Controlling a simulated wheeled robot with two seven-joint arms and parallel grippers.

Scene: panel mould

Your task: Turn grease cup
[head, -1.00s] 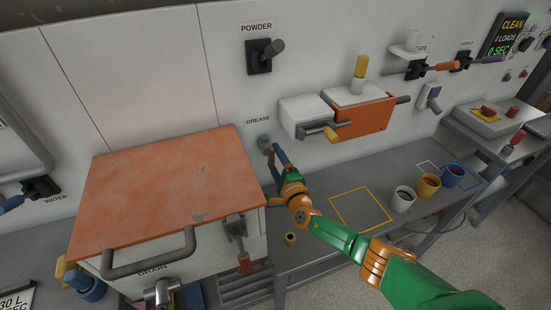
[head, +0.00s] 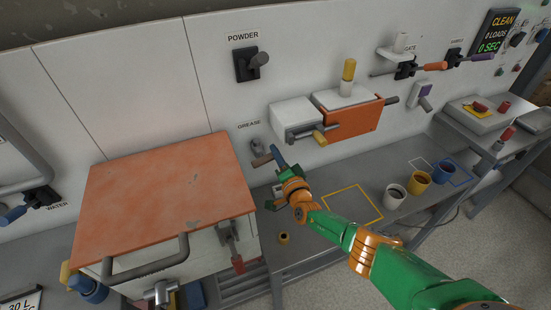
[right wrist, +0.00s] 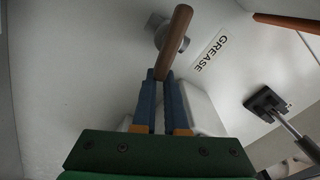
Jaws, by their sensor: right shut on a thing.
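The grease cup (head: 255,146) is a grey round fitting on the white wall below the GREASE label, with a brown bar handle (head: 261,161) across it. In the right wrist view the brown handle (right wrist: 174,42) stands in front of the grey hub (right wrist: 157,22). My right gripper (head: 274,152) reaches to it from the lower right. Its blue fingers (right wrist: 165,82) are shut on the near end of the brown handle. My left gripper is not in view.
An orange-topped box (head: 165,195) with a grey bar handle stands left of the arm. A white and orange unit (head: 350,120) is on the wall to the right.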

